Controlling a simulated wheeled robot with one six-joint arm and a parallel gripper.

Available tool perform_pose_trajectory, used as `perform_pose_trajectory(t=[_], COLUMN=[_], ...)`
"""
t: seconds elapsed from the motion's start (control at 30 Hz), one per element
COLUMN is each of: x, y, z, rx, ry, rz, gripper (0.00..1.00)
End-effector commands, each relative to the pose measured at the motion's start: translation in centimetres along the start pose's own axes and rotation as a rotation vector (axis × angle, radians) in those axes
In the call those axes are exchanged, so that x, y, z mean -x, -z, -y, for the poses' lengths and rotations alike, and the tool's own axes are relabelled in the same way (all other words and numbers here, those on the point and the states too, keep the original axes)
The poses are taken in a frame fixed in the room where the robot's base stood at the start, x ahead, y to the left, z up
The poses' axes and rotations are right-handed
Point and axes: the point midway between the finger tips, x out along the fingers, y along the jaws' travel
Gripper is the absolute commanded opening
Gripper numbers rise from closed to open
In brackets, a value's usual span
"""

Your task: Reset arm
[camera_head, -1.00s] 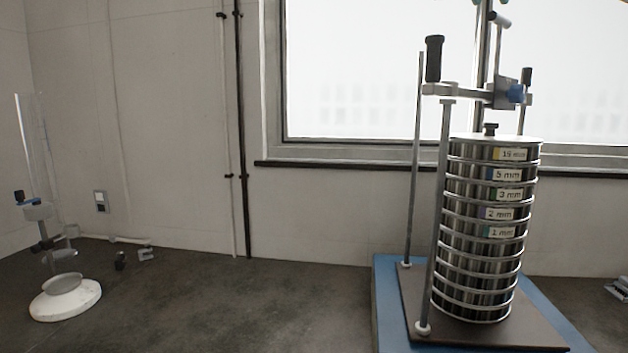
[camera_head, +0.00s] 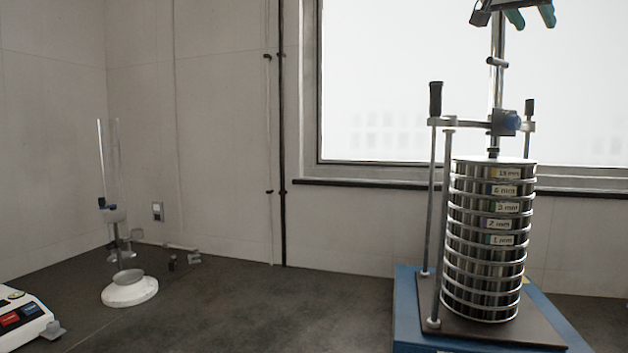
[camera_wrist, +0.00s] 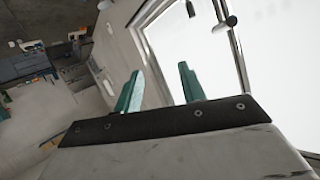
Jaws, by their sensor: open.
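My gripper (camera_head: 528,17) shows at the top right of the head view, above the sieve stack and in front of the window. Its two green fingers (camera_wrist: 158,88) stand apart in the wrist view, with nothing between them. The sieve shaker stands at the right of the head view: a tall stack of metal sieves (camera_head: 487,245) with size labels, on a dark plate over a blue base (camera_head: 408,310). A clamp bar (camera_head: 465,123) with a blue knob sits above the stack's lid, held by upright rods.
A white round dish (camera_head: 130,291) and a clear tube (camera_head: 110,160) on a stand are at the left of the bench. A white device with red and blue buttons (camera_head: 22,318) is at the lower left. The bench middle (camera_head: 270,315) is clear.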

Motion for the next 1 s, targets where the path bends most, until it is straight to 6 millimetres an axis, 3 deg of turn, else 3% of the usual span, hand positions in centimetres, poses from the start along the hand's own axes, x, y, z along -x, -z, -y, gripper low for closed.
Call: perform_pose_trajectory(t=[0.1,0.27,0.37,0.57,0.77,0.87,1.0], x=[0.1,-0.9,-1.6,-3.0,-3.1,-2.4,-0.5], y=[-0.4,-3.2,-5.3,-11.5,-20.1,-26.2,-35.0], z=[0.5,1.6,2.0,1.5,-1.6,-5.0,-11.0], rx=[0.069,0.181,0.256,0.447,0.67,0.795,0.936], ry=[0.015,0.033,0.044,0.081,0.154,0.215,0.314], rz=[0.011,0.066,0.109,0.236,0.416,0.542,0.718], gripper=[0.41,0.41,0.41,0.41,0.41,0.41,0.41])
